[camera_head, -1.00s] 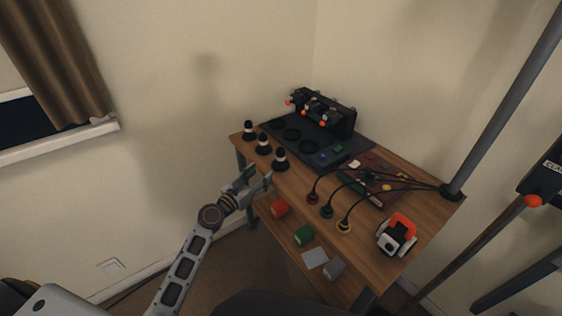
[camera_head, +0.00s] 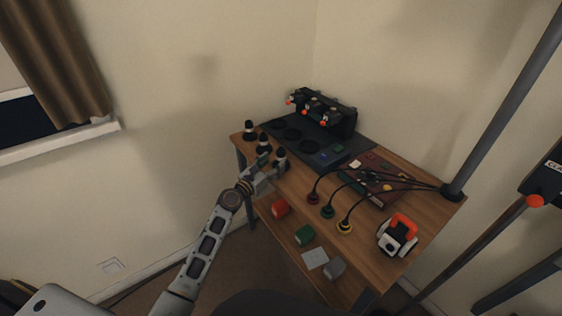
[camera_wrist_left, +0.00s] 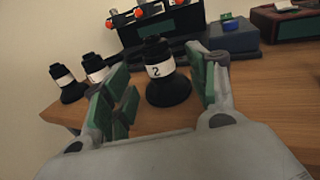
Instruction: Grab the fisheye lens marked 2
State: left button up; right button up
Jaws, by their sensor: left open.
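The fisheye lens marked 2 (camera_wrist_left: 157,72) is a black lens with a white band bearing the number 2. It stands upright on the wooden table, and in the head view it is the nearest lens of the row (camera_head: 281,160). My left gripper (camera_head: 272,164) is open at the table's left edge. In the left wrist view its green-padded fingers (camera_wrist_left: 165,92) stand on either side of the lens, with gaps between pads and lens. Two similar lenses stand to the left, the middle one (camera_wrist_left: 94,67) and the far one (camera_wrist_left: 63,80). My right gripper is not in view.
A black device with orange-red knobs (camera_head: 325,111) stands at the back on a dark mat (camera_head: 335,159). Cables run to red, green and yellow round ends at the front. An orange and white device (camera_head: 398,234) stands at the right. Coloured blocks lie on a lower shelf.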

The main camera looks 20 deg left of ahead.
aim_at(278, 158)
pick_arm(q)
jog(key=shift+w+d, duration=0.15)
jog(key=shift+w, duration=0.3)
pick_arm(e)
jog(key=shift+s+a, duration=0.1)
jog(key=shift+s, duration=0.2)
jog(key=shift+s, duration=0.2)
pick_arm(q)
jog(key=shift+w, duration=0.15)
jog(key=shift+w+d, duration=0.1)
jog(key=shift+w, duration=0.05)
jog(key=shift+w+d, duration=0.15)
jog(key=shift+w, duration=0.4)
jog(key=shift+b+x, duration=0.4)
jog(key=shift+x, duration=0.65)
jog(key=shift+w, duration=0.3)
jog(key=shift+w+d, duration=0.15)
jog(key=shift+w, duration=0.25)
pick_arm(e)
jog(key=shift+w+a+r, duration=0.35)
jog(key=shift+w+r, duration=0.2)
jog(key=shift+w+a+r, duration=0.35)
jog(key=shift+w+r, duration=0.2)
